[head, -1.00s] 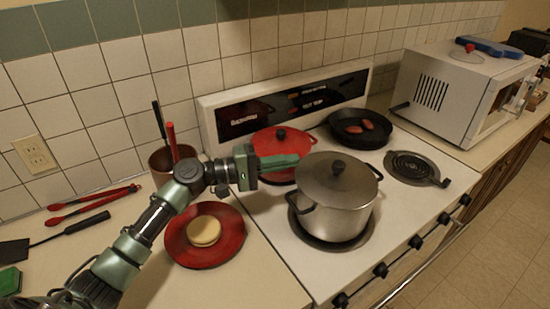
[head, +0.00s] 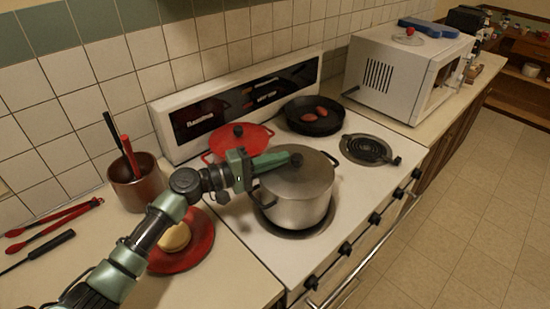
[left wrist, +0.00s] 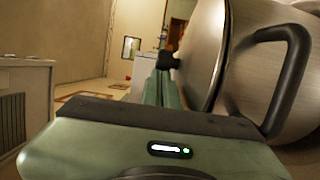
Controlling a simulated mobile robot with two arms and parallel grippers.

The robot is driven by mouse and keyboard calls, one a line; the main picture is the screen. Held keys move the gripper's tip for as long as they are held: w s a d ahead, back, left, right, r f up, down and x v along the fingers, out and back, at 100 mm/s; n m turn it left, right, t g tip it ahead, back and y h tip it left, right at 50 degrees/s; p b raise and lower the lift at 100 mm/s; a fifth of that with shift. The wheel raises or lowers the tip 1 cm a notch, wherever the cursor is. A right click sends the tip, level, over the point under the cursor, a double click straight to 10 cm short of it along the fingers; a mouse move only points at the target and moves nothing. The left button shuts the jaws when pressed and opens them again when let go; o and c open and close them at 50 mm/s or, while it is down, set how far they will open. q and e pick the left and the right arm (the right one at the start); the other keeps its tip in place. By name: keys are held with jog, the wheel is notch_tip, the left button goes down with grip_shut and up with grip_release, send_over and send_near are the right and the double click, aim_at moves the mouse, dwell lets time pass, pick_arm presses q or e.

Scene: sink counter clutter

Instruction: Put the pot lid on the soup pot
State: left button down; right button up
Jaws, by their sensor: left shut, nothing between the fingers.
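The steel soup pot (head: 300,209) stands on the front left burner of the stove. A steel pot lid (head: 312,180) with a black knob (head: 296,160) lies on top of it and looks seated on the rim. My left gripper (head: 279,160) is shut and empty, reaching over the lid from the left, its tips at or very near the knob; contact is unclear. In the left wrist view the pot (left wrist: 274,100), lid (left wrist: 205,45) and knob (left wrist: 168,61) fill the right side, with the closed fingers (left wrist: 163,88) beside the lid. My right gripper is out of view.
A red lidded pan (head: 225,140) and a dark skillet (head: 313,118) with red items occupy the back burners. The front right burner (head: 368,149) is bare. A microwave (head: 400,80) carries a glass lid with a red knob (head: 411,33). A red plate (head: 200,245) lies under my left arm.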

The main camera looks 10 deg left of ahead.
pick_arm(q)
jog(key=shift+s+d, duration=0.1)
jog(key=shift+d, duration=0.8)
